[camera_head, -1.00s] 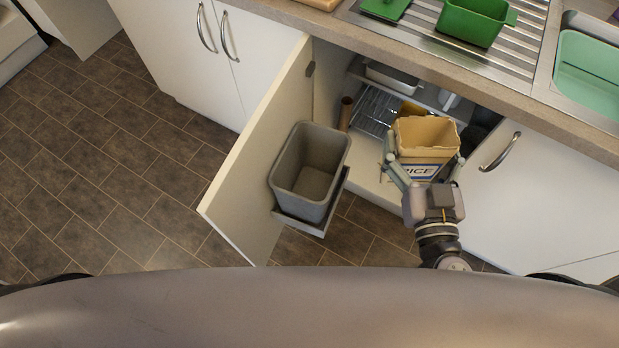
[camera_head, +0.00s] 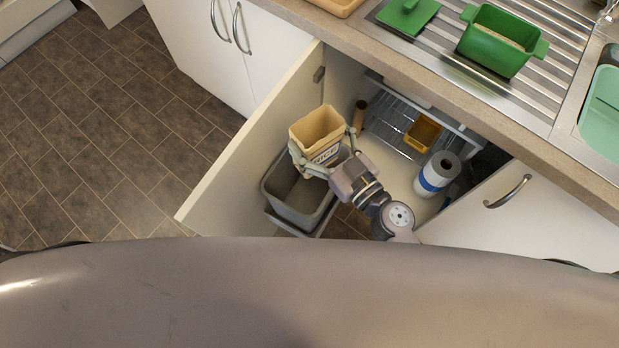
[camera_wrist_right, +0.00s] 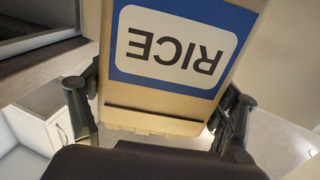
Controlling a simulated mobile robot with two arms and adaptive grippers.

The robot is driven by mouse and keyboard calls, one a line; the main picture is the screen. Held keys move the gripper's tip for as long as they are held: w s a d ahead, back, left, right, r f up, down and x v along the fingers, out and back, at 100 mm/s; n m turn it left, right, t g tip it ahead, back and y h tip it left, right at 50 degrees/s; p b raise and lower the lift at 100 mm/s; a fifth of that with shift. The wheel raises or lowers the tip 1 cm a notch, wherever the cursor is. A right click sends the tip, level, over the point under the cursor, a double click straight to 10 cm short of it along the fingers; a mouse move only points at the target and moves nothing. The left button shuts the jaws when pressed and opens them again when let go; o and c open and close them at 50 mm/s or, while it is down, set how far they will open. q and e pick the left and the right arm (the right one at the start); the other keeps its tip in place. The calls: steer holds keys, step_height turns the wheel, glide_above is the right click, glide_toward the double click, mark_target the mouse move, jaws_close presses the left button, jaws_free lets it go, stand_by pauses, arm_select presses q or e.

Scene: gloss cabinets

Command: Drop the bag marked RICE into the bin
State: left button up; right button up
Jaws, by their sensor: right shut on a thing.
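The tan paper bag marked RICE (camera_head: 318,133) is upright with its top open, and its blue-edged label faces my gripper. In the right wrist view the bag (camera_wrist_right: 180,60) fills the middle, with the label upside down. My right gripper (camera_head: 324,160) is shut on the bag, one finger on each side, and holds it over the far part of the bin. The grey bin (camera_head: 292,211) hangs on the inside of the open cabinet door; the bag and gripper hide part of its opening. My left gripper is not in view.
The open white door (camera_head: 232,165) stands just left of the bin. Inside the cabinet are a paper roll (camera_head: 437,172), a yellow container (camera_head: 423,132) and a wire rack (camera_head: 392,121). A green pot (camera_head: 497,42) stands on the drainer above. Floor left of the door is clear.

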mark_target(324, 160)
step_height(324, 160, down, 4)
steer(key=shift+s+a+r+b, duration=0.1)
steer(key=shift+s+a+b, duration=0.05)
steer(key=shift+b, duration=0.85)
steer(key=shift+f+b, duration=0.4)
steer(key=shift+f, duration=0.6)
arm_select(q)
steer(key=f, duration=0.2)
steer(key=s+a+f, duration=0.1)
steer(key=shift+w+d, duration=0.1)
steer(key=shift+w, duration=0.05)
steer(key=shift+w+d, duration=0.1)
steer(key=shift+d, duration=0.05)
arm_select(e)
steer(key=o, duration=1.2)
steer(key=v, duration=1.2)
